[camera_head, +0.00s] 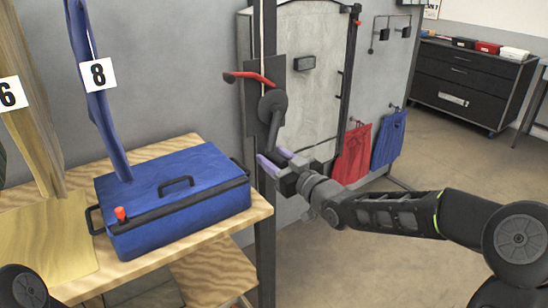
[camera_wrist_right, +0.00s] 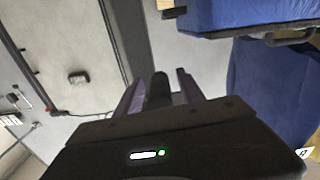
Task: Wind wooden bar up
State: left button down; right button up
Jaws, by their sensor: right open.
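A black crank (camera_head: 273,104) is mounted on a dark plate on the upright post, its arm pointing down. A red lever (camera_head: 250,77) sticks out above it. My right gripper (camera_head: 277,159) is at the crank's lower end, with purple fingers apart. In the right wrist view a dark rounded piece, seemingly the crank handle (camera_wrist_right: 158,91), shows between the open fingers of my right gripper (camera_wrist_right: 159,89). I cannot tell whether either finger touches it. I cannot make out the wooden bar in either view. My left gripper is not in view.
A blue case (camera_head: 185,190) sits on a wooden table (camera_head: 240,217) left of the post. Numbered hanging pieces, 8 (camera_head: 92,100) and 6 (camera_head: 32,110), hang above it. Red (camera_head: 352,153) and blue (camera_head: 389,138) cloths hang on the wall behind. Floor at right is clear.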

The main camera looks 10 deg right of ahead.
jog(key=shift+w, duration=0.1)
grip_shut()
dwell(0.5)
jog(key=shift+a, duration=0.1)
dwell(0.8)
